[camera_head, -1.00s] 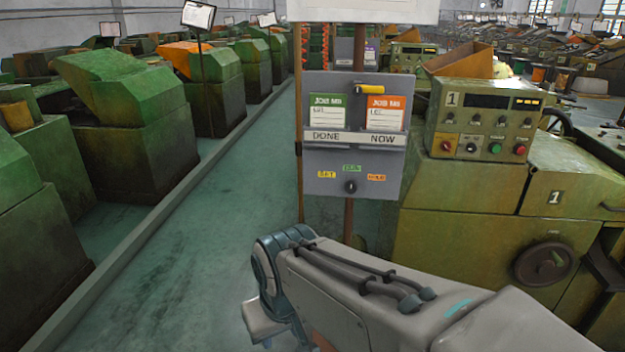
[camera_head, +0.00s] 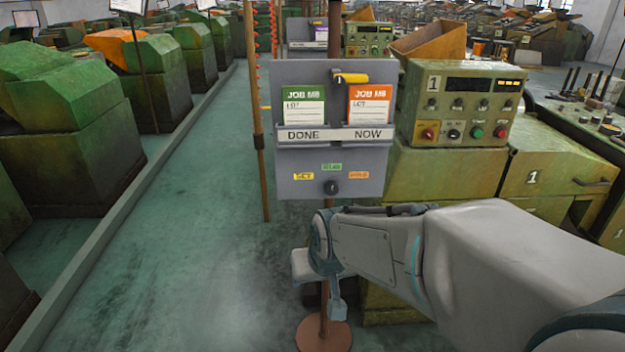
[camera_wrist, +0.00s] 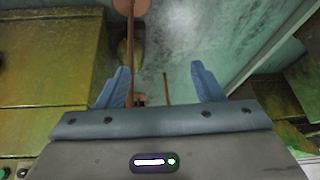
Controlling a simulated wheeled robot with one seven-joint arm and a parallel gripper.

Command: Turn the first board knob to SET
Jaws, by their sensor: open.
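The first board (camera_head: 290,160) is a grey panel on a post, in the middle of the head view. Its small dark knob (camera_head: 331,187) sits low on the panel, below a yellow SET label (camera_head: 303,176), a green label (camera_head: 331,167) and an orange label (camera_head: 358,175). The knob's pointing direction is too small to tell. In the wrist view my gripper (camera_wrist: 162,88) is open, with two blue fingers apart and nothing held. My arm is below the board in the head view, with its end low near the post. The knob does not show in the wrist view.
Two job cards, green (camera_head: 304,106) and orange (camera_head: 370,105), stand in the board's rack under a yellow handle (camera_head: 352,78). A green machine with a control box (camera_head: 465,105) stands close on the right. The post's round base (camera_head: 323,335) is on the floor. The aisle at left is clear.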

